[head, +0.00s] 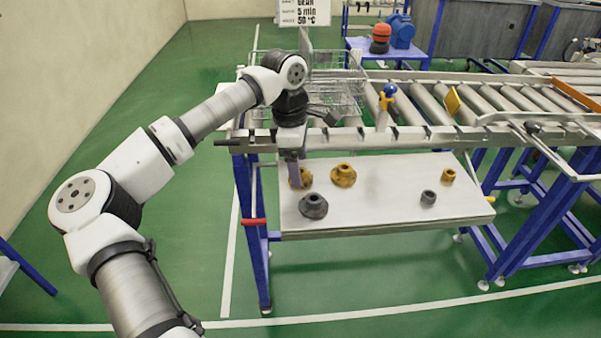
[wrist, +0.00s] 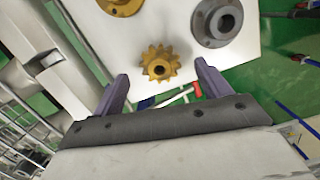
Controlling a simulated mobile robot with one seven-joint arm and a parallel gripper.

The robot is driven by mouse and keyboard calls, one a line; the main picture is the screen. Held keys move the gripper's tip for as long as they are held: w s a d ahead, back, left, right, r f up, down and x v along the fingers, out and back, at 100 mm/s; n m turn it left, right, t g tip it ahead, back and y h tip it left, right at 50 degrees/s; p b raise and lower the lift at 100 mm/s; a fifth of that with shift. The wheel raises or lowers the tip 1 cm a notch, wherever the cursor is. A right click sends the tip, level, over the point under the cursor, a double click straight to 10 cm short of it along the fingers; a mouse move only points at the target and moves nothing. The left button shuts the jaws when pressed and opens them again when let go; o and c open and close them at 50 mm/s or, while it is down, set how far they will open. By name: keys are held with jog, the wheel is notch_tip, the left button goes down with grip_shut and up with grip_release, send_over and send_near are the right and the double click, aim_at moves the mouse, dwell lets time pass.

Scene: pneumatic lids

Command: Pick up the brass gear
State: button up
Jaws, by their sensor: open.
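The brass gear (wrist: 160,63) is a toothed yellow part with a central hub, lying on the white shelf (head: 375,212). In the head view the gear (head: 306,179) is partly hidden behind my fingers, at the shelf's left end. My gripper (wrist: 162,70) is open and empty. In the wrist view the gear sits between the lines of the two purple fingers, around the level of their tips. I cannot tell how far above the shelf the tips are. The gripper (head: 295,182) points down in the head view.
A brass flanged part (head: 343,175) and a dark grey flanged part (head: 313,206) stand close to the gear. A small grey collar (head: 428,198) and a small brass part (head: 448,176) lie farther right. The roller conveyor (head: 440,107) and a wire basket (head: 335,85) are above and behind.

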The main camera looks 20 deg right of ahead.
jog(key=shift+s+d+f, duration=0.1)
jog(key=shift+d+f, duration=0.05)
jog(key=shift+f, duration=1)
jog(key=c, duration=1.2)
jog(key=shift+c, duration=0.3)
jog(key=shift+r, duration=0.15)
